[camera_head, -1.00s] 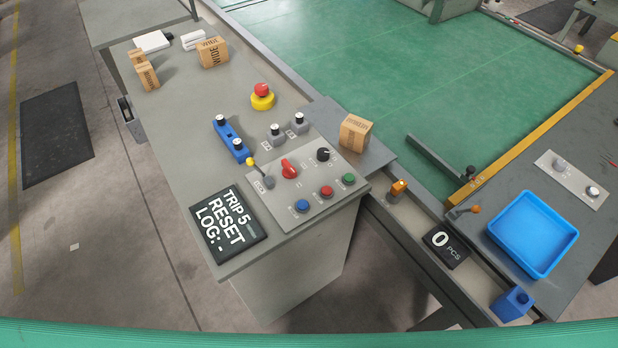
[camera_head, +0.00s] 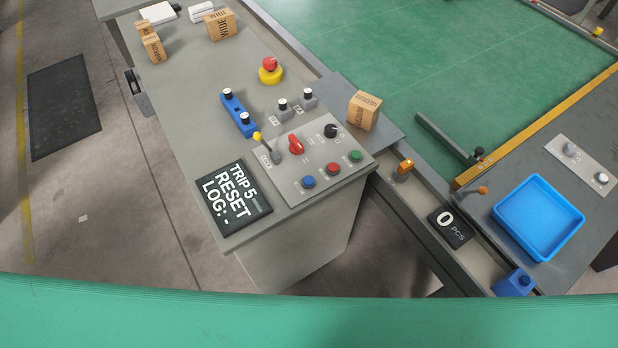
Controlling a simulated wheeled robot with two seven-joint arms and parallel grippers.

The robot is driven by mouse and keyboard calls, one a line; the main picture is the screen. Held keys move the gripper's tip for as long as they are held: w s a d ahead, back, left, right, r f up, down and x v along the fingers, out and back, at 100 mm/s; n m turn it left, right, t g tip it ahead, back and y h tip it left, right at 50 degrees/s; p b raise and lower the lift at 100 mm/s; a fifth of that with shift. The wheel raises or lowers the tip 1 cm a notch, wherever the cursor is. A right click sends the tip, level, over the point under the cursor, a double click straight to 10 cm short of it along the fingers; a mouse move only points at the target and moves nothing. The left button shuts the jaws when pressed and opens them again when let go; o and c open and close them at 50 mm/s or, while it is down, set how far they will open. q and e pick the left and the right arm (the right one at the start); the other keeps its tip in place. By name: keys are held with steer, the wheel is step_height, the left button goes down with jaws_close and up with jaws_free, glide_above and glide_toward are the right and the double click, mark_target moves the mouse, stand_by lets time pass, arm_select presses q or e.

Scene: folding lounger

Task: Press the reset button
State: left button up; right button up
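A grey control panel (camera_head: 290,178) sits on the near end of the grey bench. On it are a blue button (camera_head: 308,182), a red button (camera_head: 333,169) and a green button (camera_head: 355,155) in a row. A red selector knob (camera_head: 296,145), a black knob (camera_head: 330,131) and a yellow-tipped lever (camera_head: 258,137) are behind them. The button labels are too small to read. A black display (camera_head: 234,198) beside the panel reads "TRIP 5 RESET LOG: -". Neither of my grippers is in view.
A red mushroom button on a yellow base (camera_head: 270,71) stands farther back. Blue and grey switch boxes (camera_head: 238,112) lie near the panel. Cardboard boxes (camera_head: 364,110) and a blue tray (camera_head: 539,217) are around. A green band (camera_head: 300,320) crosses the bottom. Open floor lies left.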

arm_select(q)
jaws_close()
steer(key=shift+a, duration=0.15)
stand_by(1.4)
